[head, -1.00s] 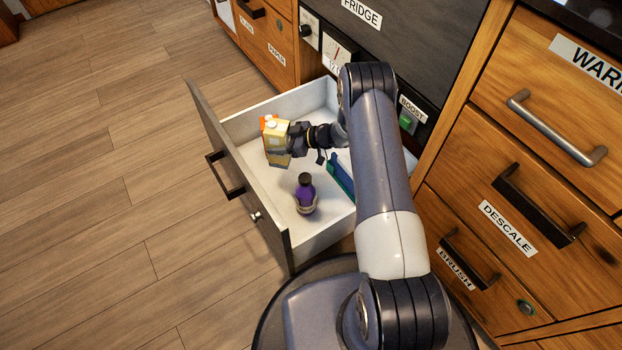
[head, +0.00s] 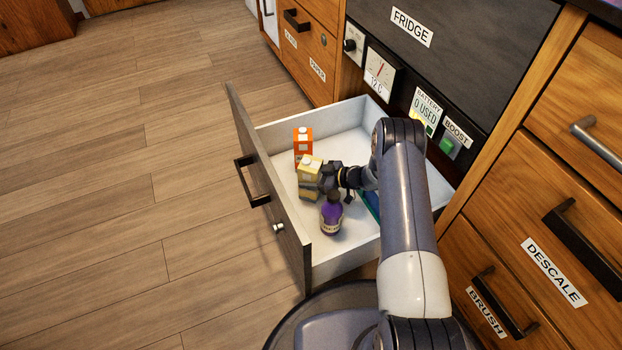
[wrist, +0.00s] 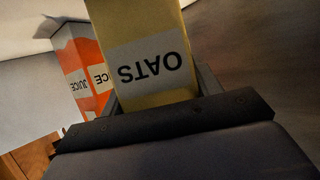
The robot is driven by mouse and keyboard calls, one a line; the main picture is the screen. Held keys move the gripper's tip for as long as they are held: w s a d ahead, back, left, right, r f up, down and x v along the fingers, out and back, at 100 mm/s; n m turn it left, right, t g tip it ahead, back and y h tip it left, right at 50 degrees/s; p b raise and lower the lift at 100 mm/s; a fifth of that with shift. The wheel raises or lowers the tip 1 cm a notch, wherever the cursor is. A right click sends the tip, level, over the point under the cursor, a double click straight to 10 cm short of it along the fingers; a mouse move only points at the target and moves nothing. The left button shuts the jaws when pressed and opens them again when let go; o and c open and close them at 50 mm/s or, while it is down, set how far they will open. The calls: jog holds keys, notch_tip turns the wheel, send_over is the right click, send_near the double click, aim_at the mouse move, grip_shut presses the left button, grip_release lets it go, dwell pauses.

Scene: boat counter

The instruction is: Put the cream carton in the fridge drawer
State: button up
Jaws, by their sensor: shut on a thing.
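My gripper (head: 326,179) is shut on a pale yellow carton (head: 310,181) with a white cap. In the wrist view the held carton (wrist: 148,22) carries a grey label reading OATS, upside down in the picture; no label saying cream shows. The head view has this carton roughly upright inside the open fridge drawer (head: 268,170), near its front panel. I cannot tell whether its base touches the drawer floor. An orange carton (head: 303,138) stands just behind it; in the wrist view this carton (wrist: 84,50) reads JUICE.
A purple bottle (head: 331,214) stands in the drawer close to the held carton. A blue-green item (head: 370,206) lies partly hidden under my arm. The drawer's far end (head: 345,115) has bare floor. Cabinets with handles flank the fridge (head: 455,45).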

aim_at(320, 176)
jog(key=shift+w+r, duration=0.1)
jog(key=shift+r, duration=0.1)
jog(key=o, duration=1.6)
jog(key=shift+f, duration=0.2)
jog(key=shift+r, duration=0.1)
jog(key=shift+r, duration=0.2)
jog(key=p+v, duration=0.3)
jog(key=v, duration=0.3)
jog(key=shift+d, duration=0.35)
jog(key=shift+s+d+r, duration=0.1)
jog(key=shift+s+d, duration=0.2)
jog(key=shift+s, duration=0.05)
jog(key=shift+o, duration=0.4)
